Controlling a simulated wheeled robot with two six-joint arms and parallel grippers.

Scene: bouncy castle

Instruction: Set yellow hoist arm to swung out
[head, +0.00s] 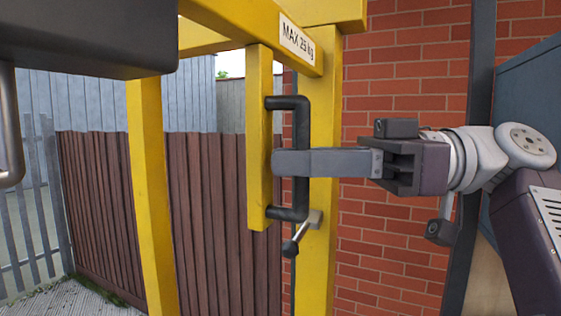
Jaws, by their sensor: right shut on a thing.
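The yellow hoist arm (257,28) crosses the top of the head view, with a "MAX 25 kg" label on its side. A short yellow upright (259,85) hangs from it and carries a black D-shaped handle (301,118). My right gripper (288,163) comes in from the right and is shut on the middle of the handle's vertical bar. Its fingers hide that part of the bar. A yellow post (322,200) stands behind the handle. My left gripper is out of view.
A small lever with a black knob (290,248) sticks out just below the handle. A dark box (90,35) fills the upper left. Another yellow post (150,190) stands at left. Behind are a brown fence (215,220) and a brick wall (390,230).

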